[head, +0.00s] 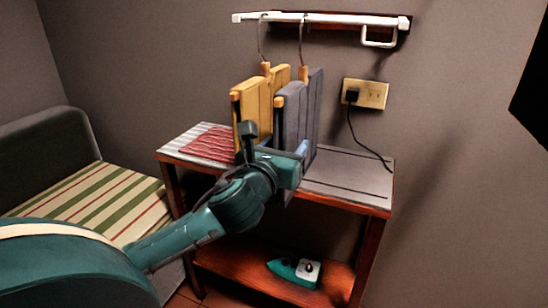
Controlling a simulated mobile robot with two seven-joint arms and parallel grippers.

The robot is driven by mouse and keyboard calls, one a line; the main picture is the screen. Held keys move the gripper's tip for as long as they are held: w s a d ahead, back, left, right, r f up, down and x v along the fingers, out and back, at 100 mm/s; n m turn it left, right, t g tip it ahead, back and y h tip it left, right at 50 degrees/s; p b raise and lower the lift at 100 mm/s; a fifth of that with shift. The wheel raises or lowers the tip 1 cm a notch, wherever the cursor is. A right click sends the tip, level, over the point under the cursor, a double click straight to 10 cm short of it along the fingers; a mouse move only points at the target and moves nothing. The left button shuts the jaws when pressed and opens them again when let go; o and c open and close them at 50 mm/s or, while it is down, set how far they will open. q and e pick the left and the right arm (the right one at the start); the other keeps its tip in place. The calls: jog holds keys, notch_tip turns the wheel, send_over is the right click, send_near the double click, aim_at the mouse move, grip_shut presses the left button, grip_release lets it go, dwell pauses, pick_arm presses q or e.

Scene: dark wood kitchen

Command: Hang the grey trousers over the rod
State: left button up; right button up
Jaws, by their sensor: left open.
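The grey trousers (316,100) hang folded below the right-hand hook of the white rod (340,19), with a wooden hanger top showing at their upper edge. A yellow folded garment (250,100) hangs close on their left from a second hook. My left gripper (273,148) is open in front of the lower parts of both garments and hides some of them. Whether it touches either garment I cannot tell. My right gripper is not in view.
A small wooden table (345,180) stands under the garments, with a red striped cloth (211,145) at its left end. A green iron (296,271) lies on its lower shelf. A plug and cord (352,95) hang from the wall socket. A striped-cushioned seat (95,205) is at left.

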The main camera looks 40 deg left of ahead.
pick_arm(q)
jog(key=p+v, duration=1.1)
jog(key=v, duration=0.1)
jog(key=shift+s, duration=0.2)
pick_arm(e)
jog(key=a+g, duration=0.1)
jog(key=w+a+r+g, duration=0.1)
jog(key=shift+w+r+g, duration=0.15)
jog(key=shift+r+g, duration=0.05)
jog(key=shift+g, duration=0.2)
